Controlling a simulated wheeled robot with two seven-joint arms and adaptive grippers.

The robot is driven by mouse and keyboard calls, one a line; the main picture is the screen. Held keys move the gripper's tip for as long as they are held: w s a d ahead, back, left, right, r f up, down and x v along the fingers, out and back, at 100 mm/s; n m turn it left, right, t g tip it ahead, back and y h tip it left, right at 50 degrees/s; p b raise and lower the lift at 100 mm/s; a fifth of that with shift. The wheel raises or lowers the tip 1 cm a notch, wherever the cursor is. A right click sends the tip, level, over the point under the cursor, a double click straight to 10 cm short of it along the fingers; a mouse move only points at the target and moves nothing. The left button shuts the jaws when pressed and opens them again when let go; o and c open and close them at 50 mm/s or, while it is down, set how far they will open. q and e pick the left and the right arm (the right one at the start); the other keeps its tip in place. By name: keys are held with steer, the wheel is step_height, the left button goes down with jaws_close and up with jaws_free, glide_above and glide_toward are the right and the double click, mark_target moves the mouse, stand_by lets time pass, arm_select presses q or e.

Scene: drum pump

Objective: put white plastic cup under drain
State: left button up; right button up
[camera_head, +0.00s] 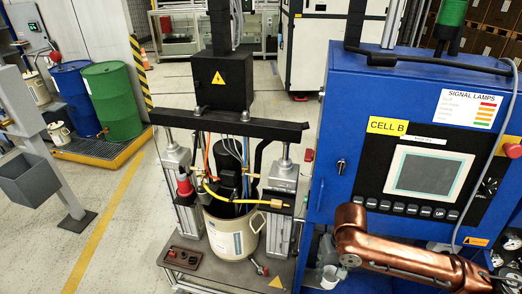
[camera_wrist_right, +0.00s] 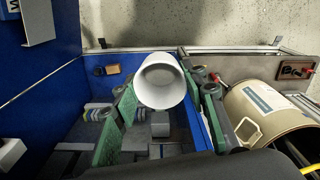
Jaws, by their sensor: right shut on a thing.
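The white plastic cup (camera_wrist_right: 163,84) is held between the green-padded fingers of my right gripper (camera_wrist_right: 165,98) in the right wrist view, its open mouth facing the camera. In the head view the cup (camera_head: 328,278) shows small near the bottom edge, below my copper-coloured right arm and right of the pump stand. A yellow hose with a brass end (camera_head: 275,203) sticks out to the right above the beige drum (camera_head: 233,238); I cannot tell for certain that this is the drain. The cup is apart from it, lower and to the right. My left gripper is not in view.
The blue control cabinet (camera_head: 345,130) stands close on the right of the pump stand. The stand's table (camera_head: 200,258) carries the drum and a small control box (camera_head: 185,257). The drum (camera_wrist_right: 262,112) also lies right of the gripper in the wrist view. Floor on the left is mostly clear.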

mark_target(333, 268)
step_height(333, 268, up, 4)
steer(key=p, duration=0.2)
steer(key=shift+f+p, duration=0.2)
steer(key=shift+p, duration=0.1)
steer(key=shift+r, duration=0.1)
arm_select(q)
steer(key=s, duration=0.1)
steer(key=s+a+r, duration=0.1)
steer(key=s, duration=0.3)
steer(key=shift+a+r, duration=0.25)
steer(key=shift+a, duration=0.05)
